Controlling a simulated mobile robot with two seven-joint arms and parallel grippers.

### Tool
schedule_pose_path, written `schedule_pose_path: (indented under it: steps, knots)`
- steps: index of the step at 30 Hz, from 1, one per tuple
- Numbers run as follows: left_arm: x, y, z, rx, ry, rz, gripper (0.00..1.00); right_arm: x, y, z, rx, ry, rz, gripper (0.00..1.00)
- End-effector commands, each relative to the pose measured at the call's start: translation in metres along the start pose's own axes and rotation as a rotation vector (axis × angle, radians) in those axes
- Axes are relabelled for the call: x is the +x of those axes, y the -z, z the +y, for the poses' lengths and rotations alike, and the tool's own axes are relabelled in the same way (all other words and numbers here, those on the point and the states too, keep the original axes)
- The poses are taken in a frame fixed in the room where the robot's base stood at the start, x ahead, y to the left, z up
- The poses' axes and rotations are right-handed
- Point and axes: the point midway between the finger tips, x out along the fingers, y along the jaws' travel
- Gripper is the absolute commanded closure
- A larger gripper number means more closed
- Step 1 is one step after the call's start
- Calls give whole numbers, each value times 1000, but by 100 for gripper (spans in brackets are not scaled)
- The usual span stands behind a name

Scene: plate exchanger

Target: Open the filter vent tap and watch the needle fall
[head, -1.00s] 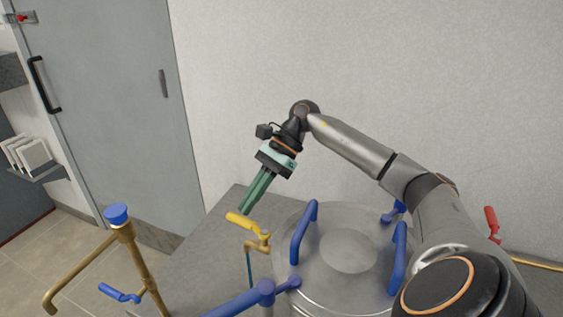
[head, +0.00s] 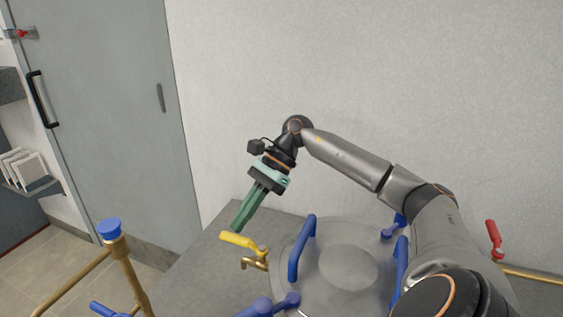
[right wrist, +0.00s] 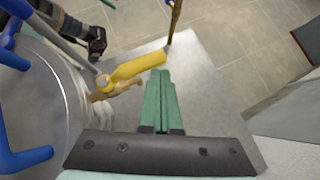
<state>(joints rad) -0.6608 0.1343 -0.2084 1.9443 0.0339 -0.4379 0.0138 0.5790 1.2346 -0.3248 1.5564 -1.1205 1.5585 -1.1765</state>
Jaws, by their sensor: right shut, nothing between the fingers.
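The vent tap has a yellow lever (head: 239,241) on a brass body (head: 256,264), beside the round steel filter lid (head: 349,270). In the right wrist view the yellow lever (right wrist: 138,68) lies just to the left of my fingertips. My right gripper (head: 236,228) has its green fingers together and empty, pointing down and left. Its tips are just above the lever in the head view; I cannot tell whether they touch it. The fingers also show in the right wrist view (right wrist: 160,75). No gauge or needle is visible. My left gripper is not in view.
Blue handles (head: 301,248) stand up from the lid. A brass pipe with a blue cap (head: 110,229) rises at left, with a blue lever (head: 110,309) below. A red lever (head: 494,239) stands at right. Bare grey bench top (head: 205,268) lies left of the tap.

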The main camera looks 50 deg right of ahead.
Motion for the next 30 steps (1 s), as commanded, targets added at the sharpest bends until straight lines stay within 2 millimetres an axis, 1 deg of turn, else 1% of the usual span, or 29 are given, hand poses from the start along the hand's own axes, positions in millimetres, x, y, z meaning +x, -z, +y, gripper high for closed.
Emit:
schedule_pose_path:
  steps: [2,5,12,15,18,21,24,30]
  knots:
    - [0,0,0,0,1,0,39,-6,0,-1,0,3,-1,100]
    - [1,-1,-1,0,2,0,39,-21,0,-1,0,6,0,100]
    - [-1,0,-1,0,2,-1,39,-75,-1,-1,0,6,-2,100]
    - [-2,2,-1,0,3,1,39,-95,-2,-1,-1,6,-1,100]
    - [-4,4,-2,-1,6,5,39,-110,-1,-1,-1,5,-1,100]
    - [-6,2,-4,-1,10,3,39,-119,-1,-1,-1,3,-1,100]
    - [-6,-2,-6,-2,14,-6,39,-124,0,0,0,2,0,100]
    - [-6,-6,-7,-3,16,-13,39,-125,0,0,0,1,1,100]
